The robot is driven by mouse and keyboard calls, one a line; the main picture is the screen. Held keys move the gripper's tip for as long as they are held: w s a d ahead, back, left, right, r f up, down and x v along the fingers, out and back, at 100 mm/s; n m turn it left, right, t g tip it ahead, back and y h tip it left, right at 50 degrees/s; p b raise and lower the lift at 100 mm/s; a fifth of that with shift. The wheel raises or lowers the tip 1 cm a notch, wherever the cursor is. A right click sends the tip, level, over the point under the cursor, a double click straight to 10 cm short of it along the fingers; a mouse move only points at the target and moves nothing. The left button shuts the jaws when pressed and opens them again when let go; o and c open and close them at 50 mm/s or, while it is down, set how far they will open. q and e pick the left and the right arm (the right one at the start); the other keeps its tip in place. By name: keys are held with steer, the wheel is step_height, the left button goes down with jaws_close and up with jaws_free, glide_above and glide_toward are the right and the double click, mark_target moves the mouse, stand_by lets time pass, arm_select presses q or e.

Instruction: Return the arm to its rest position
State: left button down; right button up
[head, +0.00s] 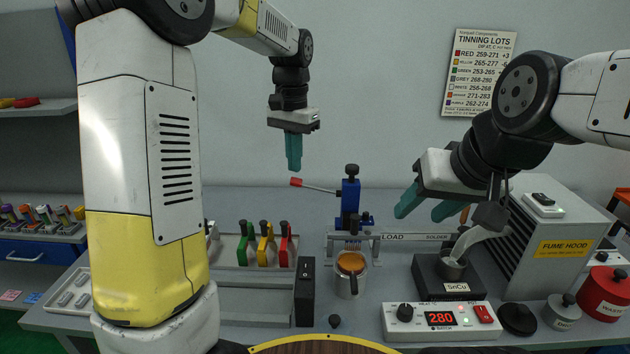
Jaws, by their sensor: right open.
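My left gripper (293,152) hangs pointing down in the upper middle, above the bench and left of the blue clamp post. Its teal fingers show as one narrow piece, so I cannot tell whether they are shut or one hides the other. Nothing shows below its tips. My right gripper (425,207) is on the right, in front of the back wall, above the bench and left of the fume hood. Its two teal fingers are apart with nothing visible between them. My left arm fills much of the left side and hides part of the bench.
A blue clamp post (349,195) with a red-tipped lever stands between the grippers. Below are a mug (350,274), a solder pot (452,265) with a grey ladle-like piece over it, and a controller reading 280 (441,319). The fume hood (556,248) stands right. Coloured clamps (265,244) stand left.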

arm_select(q)
steer(key=shift+r, duration=0.55)
steer(key=shift+s, duration=0.1)
steer(key=s+a+r+n+t+h, duration=0.1)
steer(key=s+a+n+t, duration=0.1)
steer(key=s, duration=0.9)
steer(key=s+a+n+t+h, duration=0.1)
steer(key=s+a+n+t, duration=0.2)
steer(key=s, duration=0.9)
steer(key=shift+r+t, duration=0.4)
steer(key=shift+t, duration=0.2)
